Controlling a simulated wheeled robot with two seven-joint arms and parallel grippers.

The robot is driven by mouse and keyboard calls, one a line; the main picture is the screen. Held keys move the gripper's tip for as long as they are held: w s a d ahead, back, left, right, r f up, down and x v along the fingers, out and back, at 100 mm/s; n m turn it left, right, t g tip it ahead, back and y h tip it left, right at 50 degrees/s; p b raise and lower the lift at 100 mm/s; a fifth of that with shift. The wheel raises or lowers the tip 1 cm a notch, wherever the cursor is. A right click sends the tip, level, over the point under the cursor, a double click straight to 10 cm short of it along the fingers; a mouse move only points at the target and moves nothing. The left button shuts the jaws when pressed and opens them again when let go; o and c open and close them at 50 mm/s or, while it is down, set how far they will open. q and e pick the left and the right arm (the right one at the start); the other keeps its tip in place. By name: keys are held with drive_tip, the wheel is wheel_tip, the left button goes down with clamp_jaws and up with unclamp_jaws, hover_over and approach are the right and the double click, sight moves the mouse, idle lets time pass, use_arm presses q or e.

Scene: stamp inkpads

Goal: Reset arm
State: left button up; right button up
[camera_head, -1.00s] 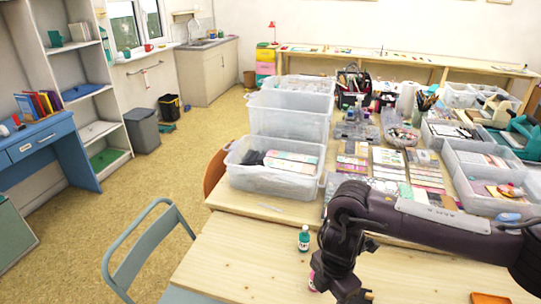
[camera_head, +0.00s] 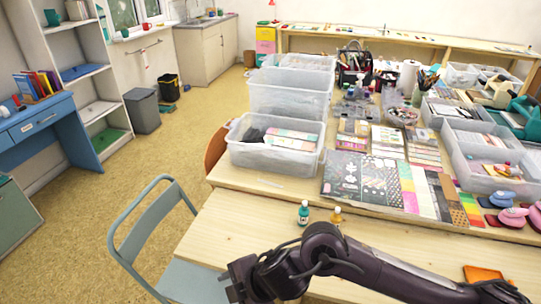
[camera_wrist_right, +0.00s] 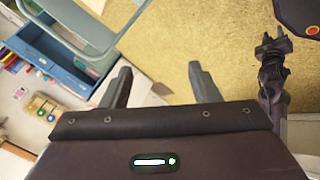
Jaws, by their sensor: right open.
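My right arm comes in from the lower right in the head view. Its gripper (camera_head: 240,282) is over the front left part of the wooden table (camera_head: 225,232). In the right wrist view the two fingers of this gripper (camera_wrist_right: 160,78) are spread, with nothing between them. A dark gripper (camera_wrist_right: 268,48), probably my left one, hangs at the upper right of that view; its jaw state is unclear. Pink stamps (camera_head: 511,217) stand by dark inkpads at the right of the table. A teal-capped bottle (camera_head: 303,214) and an amber bottle (camera_head: 336,215) stand upright behind my right arm.
An orange pad (camera_head: 484,273) lies at the front right. Patterned paper sheets (camera_head: 375,182) and clear bins (camera_head: 275,157) fill the raised rear part. A blue-grey chair (camera_head: 150,225) is left of the table.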

drive_tip(key=a+r+m+t+y, duration=0.2)
drive_tip(key=a+r+m, duration=0.1)
drive_tip(key=a+r, duration=0.15)
drive_tip(key=w+d+r+m+t+h, duration=0.2)
drive_tip(key=d+r+m+t, duration=0.15)
drive_tip(key=d+m, duration=0.4)
drive_tip(key=s+d+f+m+g+h, duration=0.2)
drive_tip(key=s+d+f+m, duration=0.15)
drive_tip(key=d, duration=0.45)
drive_tip(key=s+d+f+m+g+h, duration=0.1)
drive_tip(key=s+d+f+m+h, duration=0.25)
drive_tip(key=d, duration=0.55)
drive_tip(key=s+d+f+m+g+h, duration=0.1)
drive_tip(key=s+d+f+m+g, duration=0.15)
drive_tip(key=s+d+m, duration=0.4)
wheel_tip(320, 180, down, 28)
drive_tip(key=w+d+n, duration=0.1)
drive_tip(key=w+n, duration=0.1)
drive_tip(key=s+d+f, duration=0.2)
drive_tip(key=s+f, duration=0.8)
drive_tip(key=s+d+f+g, duration=0.1)
drive_tip(key=s+f, duration=0.9)
drive_tip(key=shift+s+d+f+g, duration=0.15)
drive_tip(key=shift+s+d+g, duration=0.15)
drive_tip(key=shift+d, duration=0.05)
drive_tip(key=shift+h, duration=0.25)
drive_tip(key=shift+c, duration=0.5)
